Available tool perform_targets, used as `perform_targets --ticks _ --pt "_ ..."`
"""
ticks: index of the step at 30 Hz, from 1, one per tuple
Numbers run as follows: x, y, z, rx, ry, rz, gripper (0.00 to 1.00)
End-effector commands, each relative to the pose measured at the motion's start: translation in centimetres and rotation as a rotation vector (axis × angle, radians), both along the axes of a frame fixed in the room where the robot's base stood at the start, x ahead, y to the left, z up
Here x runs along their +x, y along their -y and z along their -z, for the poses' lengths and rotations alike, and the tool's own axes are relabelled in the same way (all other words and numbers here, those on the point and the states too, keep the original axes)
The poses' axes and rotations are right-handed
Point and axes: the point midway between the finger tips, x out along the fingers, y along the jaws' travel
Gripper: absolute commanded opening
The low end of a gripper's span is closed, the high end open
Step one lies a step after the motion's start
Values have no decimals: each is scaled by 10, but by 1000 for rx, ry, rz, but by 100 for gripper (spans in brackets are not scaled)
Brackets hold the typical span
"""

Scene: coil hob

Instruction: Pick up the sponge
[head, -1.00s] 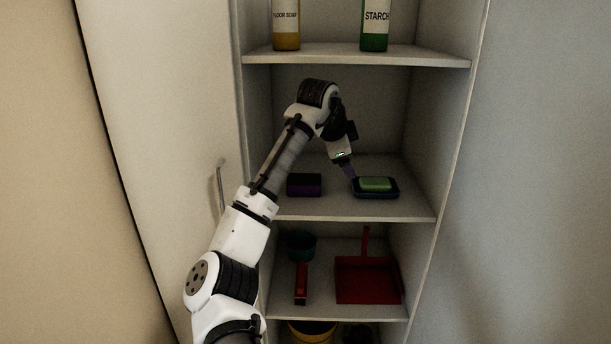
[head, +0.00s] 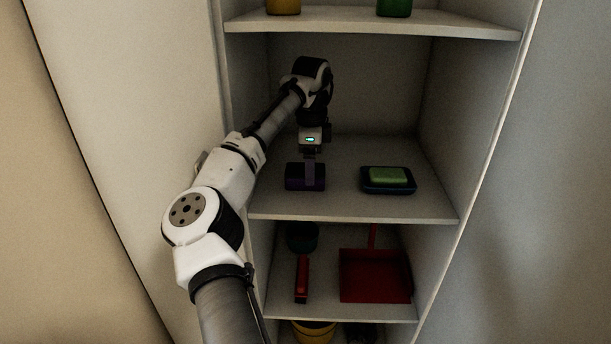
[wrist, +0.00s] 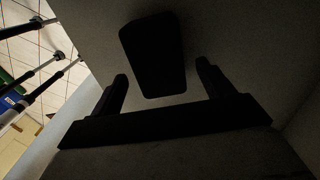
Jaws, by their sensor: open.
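The sponge (head: 305,178), a dark block with a purple side, lies on the middle shelf (head: 345,206), left of the soap dish. My gripper (head: 309,168) points down at it from above, and its fingers overlap the sponge's upper part in the head view. In the wrist view my gripper (wrist: 162,73) is open. There the sponge (wrist: 152,50) shows as a dark block ahead, its near end in the gap between the two fingertips.
A green soap bar (head: 388,174) sits in a dark blue dish (head: 372,188) to the right, apart from the sponge. The upper shelf (head: 370,24) holds bottles. A red dustpan (head: 375,278) stands on the shelf below. The cupboard's side walls bound the shelf.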

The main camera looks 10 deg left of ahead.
Motion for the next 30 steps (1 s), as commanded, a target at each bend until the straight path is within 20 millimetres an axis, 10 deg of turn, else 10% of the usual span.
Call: perform_targets --ticks 14,24,30 --pt "-1 3 28 -2 0 0 80" --pt "-1 3 28 -2 0 0 36" --pt "-1 3 28 -2 0 0 33"
